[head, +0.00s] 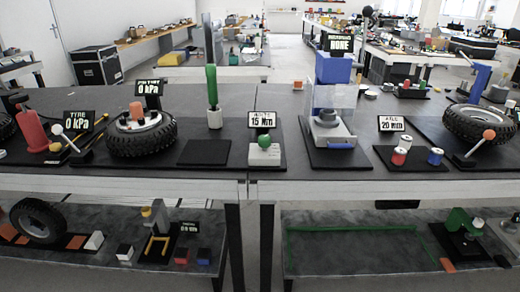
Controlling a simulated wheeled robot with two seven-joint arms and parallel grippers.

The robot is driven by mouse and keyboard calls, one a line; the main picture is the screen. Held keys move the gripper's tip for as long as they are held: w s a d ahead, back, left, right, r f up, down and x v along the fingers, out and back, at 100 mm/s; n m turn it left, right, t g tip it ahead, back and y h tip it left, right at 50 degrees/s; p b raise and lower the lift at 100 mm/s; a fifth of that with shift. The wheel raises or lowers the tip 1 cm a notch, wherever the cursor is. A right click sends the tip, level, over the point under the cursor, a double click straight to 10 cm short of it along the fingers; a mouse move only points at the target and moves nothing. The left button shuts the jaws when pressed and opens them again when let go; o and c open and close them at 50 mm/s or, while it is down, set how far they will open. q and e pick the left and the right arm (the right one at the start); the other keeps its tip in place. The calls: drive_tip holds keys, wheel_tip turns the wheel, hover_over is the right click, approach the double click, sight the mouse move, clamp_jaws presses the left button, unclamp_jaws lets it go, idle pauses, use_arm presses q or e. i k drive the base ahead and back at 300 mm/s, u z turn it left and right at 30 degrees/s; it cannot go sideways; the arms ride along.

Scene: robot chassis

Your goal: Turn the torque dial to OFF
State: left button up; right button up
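A small grey block (264,157) with a green knob (264,141) on top stands in the middle of the bench, near its front edge. A green-handled tool (211,85) stands upright in a white holder (215,118) to the left of the dial. Neither of my grippers is in view, and nothing touches the dial.
A clear-walled box with a grey knob (327,118) stands right of the dial. A tyre (142,139) lies left, another (476,124) right. A bare black mat (205,152) lies left of the dial. A lower shelf (345,240) runs beneath the bench.

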sight(264, 141)
drive_tip(key=u, duration=1.6)
drive_tip(key=i, duration=0.85)
drive_tip(key=z, duration=0.4)
